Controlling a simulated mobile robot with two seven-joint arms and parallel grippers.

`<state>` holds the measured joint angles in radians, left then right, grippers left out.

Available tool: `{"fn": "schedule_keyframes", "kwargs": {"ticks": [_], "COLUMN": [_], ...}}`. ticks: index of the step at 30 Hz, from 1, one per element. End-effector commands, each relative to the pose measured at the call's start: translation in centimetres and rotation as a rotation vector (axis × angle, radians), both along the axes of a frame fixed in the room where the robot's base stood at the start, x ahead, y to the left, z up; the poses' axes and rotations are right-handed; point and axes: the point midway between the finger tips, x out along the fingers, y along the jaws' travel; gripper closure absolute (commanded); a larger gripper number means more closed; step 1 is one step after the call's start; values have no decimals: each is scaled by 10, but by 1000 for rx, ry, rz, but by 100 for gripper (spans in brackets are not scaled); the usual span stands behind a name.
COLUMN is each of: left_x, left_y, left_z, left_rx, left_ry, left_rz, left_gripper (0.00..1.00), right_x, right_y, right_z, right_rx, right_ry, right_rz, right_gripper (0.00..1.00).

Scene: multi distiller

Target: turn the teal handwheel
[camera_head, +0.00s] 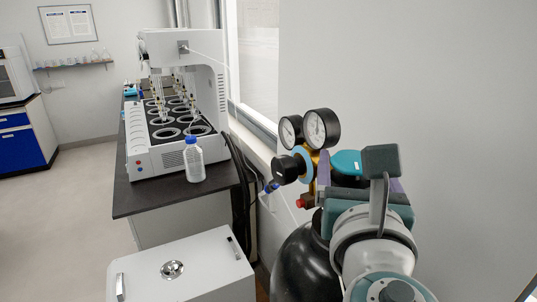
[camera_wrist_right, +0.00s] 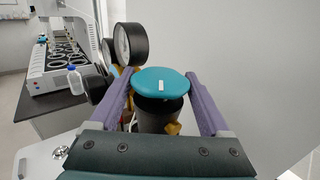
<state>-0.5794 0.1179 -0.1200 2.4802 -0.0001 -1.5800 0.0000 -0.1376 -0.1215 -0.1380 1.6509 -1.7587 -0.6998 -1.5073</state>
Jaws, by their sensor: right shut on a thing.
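The teal handwheel (camera_head: 347,163) sits on top of the gas cylinder's valve, beside the brass regulator. In the right wrist view the handwheel (camera_wrist_right: 161,83) is a flat teal disc with a small white mark on it. My right gripper (camera_wrist_right: 162,88) has its purple fingers on either side of the disc, shut on it. In the head view my right gripper (camera_head: 350,168) covers part of the wheel and valve. The black cylinder (camera_head: 302,265) stands below, partly hidden by my right arm. My left gripper is not in view.
Two round gauges (camera_head: 306,128) and a black knob (camera_head: 287,168) stand close to the left of the wheel. A white cabinet (camera_head: 190,268) is at the front left. A dark bench (camera_head: 150,195) holds the distiller (camera_head: 185,95) and a blue-capped bottle (camera_head: 193,162). The wall is at the right.

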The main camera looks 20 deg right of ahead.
Motion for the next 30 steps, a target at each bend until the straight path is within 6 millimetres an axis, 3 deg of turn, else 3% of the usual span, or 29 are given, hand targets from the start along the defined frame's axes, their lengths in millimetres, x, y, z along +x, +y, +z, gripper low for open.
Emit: {"fn": "schedule_keyframes", "kwargs": {"ticks": [9,25,26,30], "left_x": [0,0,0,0], "left_y": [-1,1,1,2], "left_z": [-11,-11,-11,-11], "left_rx": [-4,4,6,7], "left_ry": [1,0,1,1], "left_rz": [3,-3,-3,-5], "left_gripper": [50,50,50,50], "right_x": [0,0,0,0], "right_y": [0,0,0,0], "right_z": [-1,0,0,0], "right_rx": [-1,1,1,1], "right_ry": [0,1,1,1], "right_rz": [-118,-140,-140,-139], "right_gripper": [75,75,17,2]}}
